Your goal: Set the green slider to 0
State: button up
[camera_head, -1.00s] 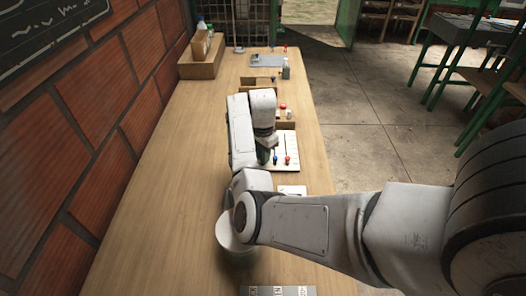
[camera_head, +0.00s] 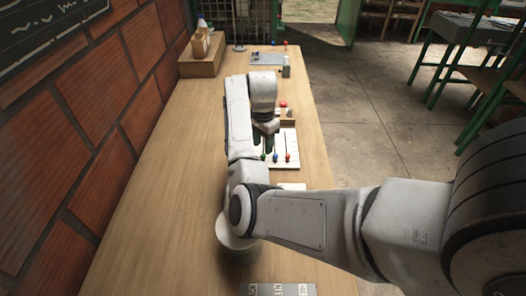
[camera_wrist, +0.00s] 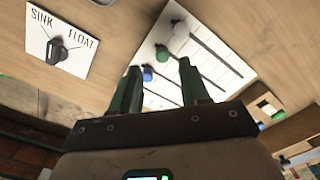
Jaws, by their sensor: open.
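The white slider panel (camera_head: 284,137) lies on the wooden bench, with slots side by side. In the wrist view the green knob (camera_wrist: 162,53) lies between a white knob (camera_wrist: 181,29) and the blue knob (camera_wrist: 148,74). My gripper (camera_wrist: 160,68) is open and empty, its dark green fingers apart over the panel. The green knob shows just beyond the gap between the tips; contact cannot be told. The red knob is hidden there.
A SINK/FLOAT panel with a dark dial (camera_wrist: 57,50) lies beside the slider panel. A wooden box (camera_head: 201,66) and a small bottle (camera_head: 286,71) stand farther along the bench. A brick wall (camera_head: 100,120) bounds the left. Bare bench (camera_head: 170,170) lies left of my arm.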

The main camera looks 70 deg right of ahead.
aim_at(264, 156)
notch_tip(264, 156, up, 6)
jog(key=shift+s, duration=0.1)
dwell(0.8)
